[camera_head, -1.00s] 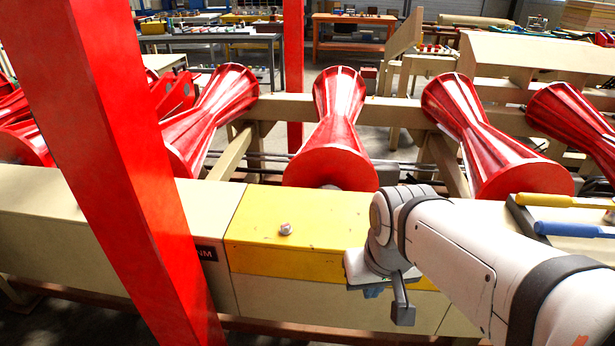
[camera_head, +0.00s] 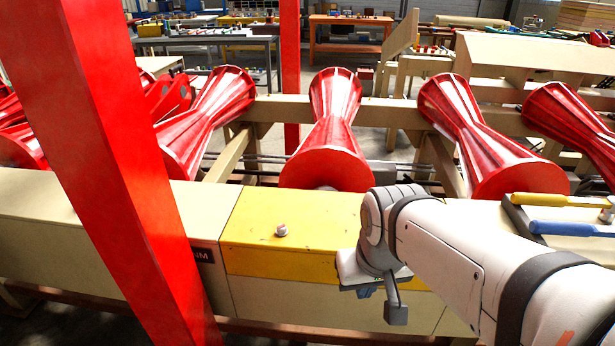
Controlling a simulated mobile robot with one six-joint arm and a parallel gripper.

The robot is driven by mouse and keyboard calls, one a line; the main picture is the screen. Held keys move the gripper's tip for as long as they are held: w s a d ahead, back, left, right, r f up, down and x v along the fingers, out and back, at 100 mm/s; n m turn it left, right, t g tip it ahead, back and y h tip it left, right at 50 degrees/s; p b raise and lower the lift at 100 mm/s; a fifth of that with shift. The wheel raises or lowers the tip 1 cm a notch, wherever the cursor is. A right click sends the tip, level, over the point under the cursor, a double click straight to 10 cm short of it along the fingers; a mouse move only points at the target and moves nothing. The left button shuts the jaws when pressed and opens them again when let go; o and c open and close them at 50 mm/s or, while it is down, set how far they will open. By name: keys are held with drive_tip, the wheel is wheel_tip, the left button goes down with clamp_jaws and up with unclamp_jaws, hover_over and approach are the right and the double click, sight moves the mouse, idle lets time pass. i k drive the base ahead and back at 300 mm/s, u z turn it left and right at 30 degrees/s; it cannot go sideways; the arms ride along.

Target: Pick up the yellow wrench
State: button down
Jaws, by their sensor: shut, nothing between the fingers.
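The yellow wrench (camera_head: 555,200) lies at the right edge of the view, on a dark-edged tray (camera_head: 516,217) on the cream beam. Its long yellow part points left, and a grey metal end shows at the right, cut by the frame edge. My gripper (camera_head: 385,303) hangs in front of the yellow panel, left of the wrench and lower in the picture. It is shut and empty, apart from the wrench. My arm crosses the lower right and hides part of the beam below the tray.
A blue-handled tool (camera_head: 572,229) lies just in front of the yellow wrench. A small knob (camera_head: 281,230) stands on the yellow panel (camera_head: 300,260). Red flared rollers (camera_head: 326,165) line up behind the beam. A red post (camera_head: 105,150) blocks the left side.

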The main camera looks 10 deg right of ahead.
sight(606, 214)
drive_tip(key=z, duration=1.7)
